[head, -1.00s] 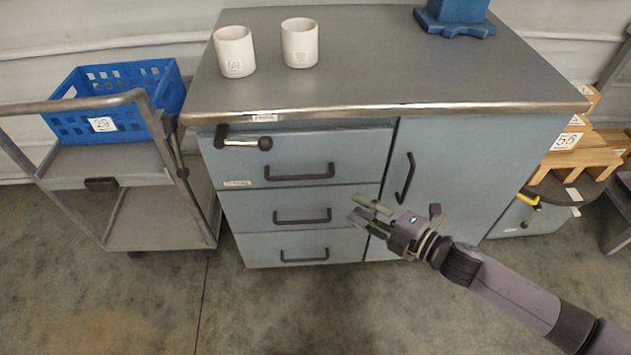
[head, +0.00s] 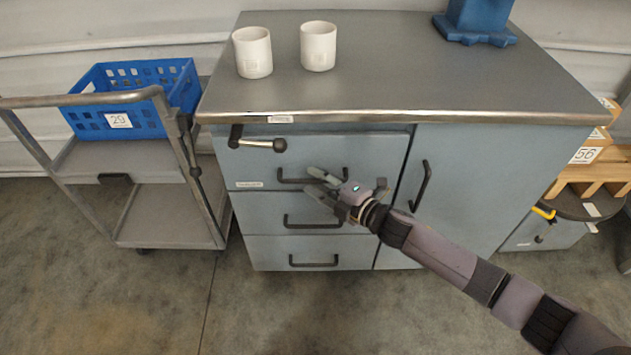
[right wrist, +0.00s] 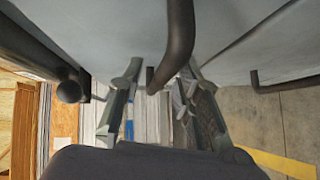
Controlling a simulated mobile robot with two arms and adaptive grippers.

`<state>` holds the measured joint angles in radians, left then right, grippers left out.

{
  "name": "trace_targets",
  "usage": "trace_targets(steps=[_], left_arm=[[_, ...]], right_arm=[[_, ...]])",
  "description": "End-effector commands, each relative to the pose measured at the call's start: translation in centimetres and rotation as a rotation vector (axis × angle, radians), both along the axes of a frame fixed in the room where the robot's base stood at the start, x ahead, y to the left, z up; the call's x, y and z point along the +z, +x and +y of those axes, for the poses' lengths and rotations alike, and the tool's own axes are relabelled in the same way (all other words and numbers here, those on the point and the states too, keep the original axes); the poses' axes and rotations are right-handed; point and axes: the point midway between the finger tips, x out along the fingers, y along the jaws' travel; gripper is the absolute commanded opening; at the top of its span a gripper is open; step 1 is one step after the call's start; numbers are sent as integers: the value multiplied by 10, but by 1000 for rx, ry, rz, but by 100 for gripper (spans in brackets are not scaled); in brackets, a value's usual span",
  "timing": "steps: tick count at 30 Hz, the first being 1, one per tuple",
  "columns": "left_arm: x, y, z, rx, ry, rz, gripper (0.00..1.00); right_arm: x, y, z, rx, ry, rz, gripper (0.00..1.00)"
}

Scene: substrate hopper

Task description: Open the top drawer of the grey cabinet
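The grey cabinet (head: 510,190) stands ahead with three drawers on its left side. The top drawer (head: 240,165) looks closed, its front flush with the others. Its dark bar handle (head: 290,180) is partly hidden by my right gripper (head: 322,184). That gripper is open, its fingers pointing at the handle from the right. In the right wrist view, the handle (right wrist: 181,35) reaches down between the two spread fingers (right wrist: 160,75), with gaps beside it. Whether they touch it I cannot tell. My left gripper is not in view.
A lever with a ball knob (head: 279,145) sticks out above the top drawer handle. Two white cups (head: 253,53) stand on the cabinet top. A trolley with a blue crate (head: 183,92) is at left. Wooden pieces (head: 590,172) are at right. The front floor is clear.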

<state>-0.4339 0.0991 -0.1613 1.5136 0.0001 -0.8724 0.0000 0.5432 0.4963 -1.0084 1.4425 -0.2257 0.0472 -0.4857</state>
Motion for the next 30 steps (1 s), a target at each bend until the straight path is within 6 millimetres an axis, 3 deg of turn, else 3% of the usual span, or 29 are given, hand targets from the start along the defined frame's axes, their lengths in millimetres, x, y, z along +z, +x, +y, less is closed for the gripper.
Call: trace_targets(steps=[12,26,30], left_arm=[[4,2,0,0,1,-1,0],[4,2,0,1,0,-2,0],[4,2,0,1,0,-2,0]], right_arm=[[-1,6,6,0,0,0,31],[-1,6,6,0,0,0,1],[-1,6,6,0,1,1,0]])
